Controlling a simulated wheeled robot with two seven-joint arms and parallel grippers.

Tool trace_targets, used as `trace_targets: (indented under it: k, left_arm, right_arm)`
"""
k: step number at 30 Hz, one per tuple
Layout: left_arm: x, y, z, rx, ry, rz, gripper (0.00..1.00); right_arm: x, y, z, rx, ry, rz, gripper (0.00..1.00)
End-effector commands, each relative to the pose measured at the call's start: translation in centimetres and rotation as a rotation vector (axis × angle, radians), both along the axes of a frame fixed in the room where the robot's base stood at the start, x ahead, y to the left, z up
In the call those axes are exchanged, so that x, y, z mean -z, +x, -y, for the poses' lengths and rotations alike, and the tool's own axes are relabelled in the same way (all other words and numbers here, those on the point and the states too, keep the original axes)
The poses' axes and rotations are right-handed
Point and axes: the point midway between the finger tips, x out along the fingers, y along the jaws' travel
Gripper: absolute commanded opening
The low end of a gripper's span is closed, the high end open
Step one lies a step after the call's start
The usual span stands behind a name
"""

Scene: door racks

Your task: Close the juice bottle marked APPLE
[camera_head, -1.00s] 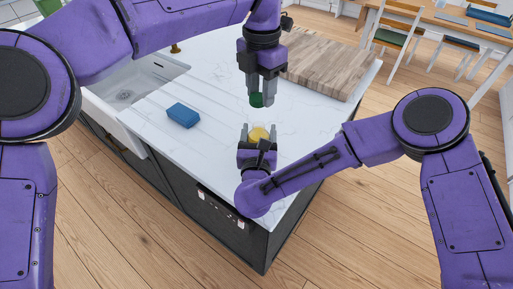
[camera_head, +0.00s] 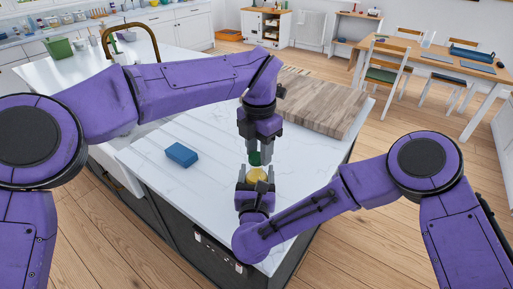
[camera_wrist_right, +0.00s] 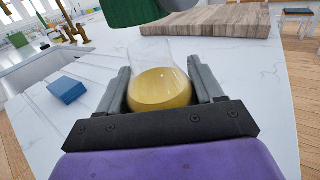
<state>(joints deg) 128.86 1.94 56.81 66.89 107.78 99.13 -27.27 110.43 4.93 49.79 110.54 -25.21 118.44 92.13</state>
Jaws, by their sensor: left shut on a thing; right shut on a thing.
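The juice bottle (camera_wrist_right: 160,88) is clear glass with yellow juice in its round lower part. It also shows in the head view (camera_head: 256,175). My right gripper (camera_head: 257,174) is shut on it from the near side, one finger on each side. A green cap (camera_head: 255,158) is held by my left gripper (camera_head: 256,150), which is shut on it and points down above the bottle. In the right wrist view the cap (camera_wrist_right: 140,12) is above and slightly left of the bottle's neck. I cannot tell whether they touch. No APPLE marking is readable.
A blue sponge-like block (camera_head: 181,155) lies on the white marble counter (camera_head: 190,185) to the left. A wooden board (camera_head: 315,101) lies at the back right. A sink with a brass tap (camera_head: 130,42) is at the far left. The counter around the bottle is clear.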

Motion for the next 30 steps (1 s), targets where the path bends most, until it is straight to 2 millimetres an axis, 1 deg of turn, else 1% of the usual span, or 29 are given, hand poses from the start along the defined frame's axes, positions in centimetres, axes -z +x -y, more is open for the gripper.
trace_targets:
  k: [7,23,30]
  left_arm:
    - [1.4,0.0,0.0,0.007,-0.001,-0.002,0.12]
    - [1.5,0.0,0.0,0.006,-0.001,-0.001,0.12]
    - [2.0,0.0,0.0,0.007,-0.001,-0.001,0.12]
  right_arm:
    - [0.1,0.0,0.0,0.0,-0.001,-0.001,0.12]
    - [0.1,0.0,0.0,0.0,-0.001,-0.002,0.12]
    - [0.1,0.0,0.0,0.0,-0.001,-0.002,0.12]
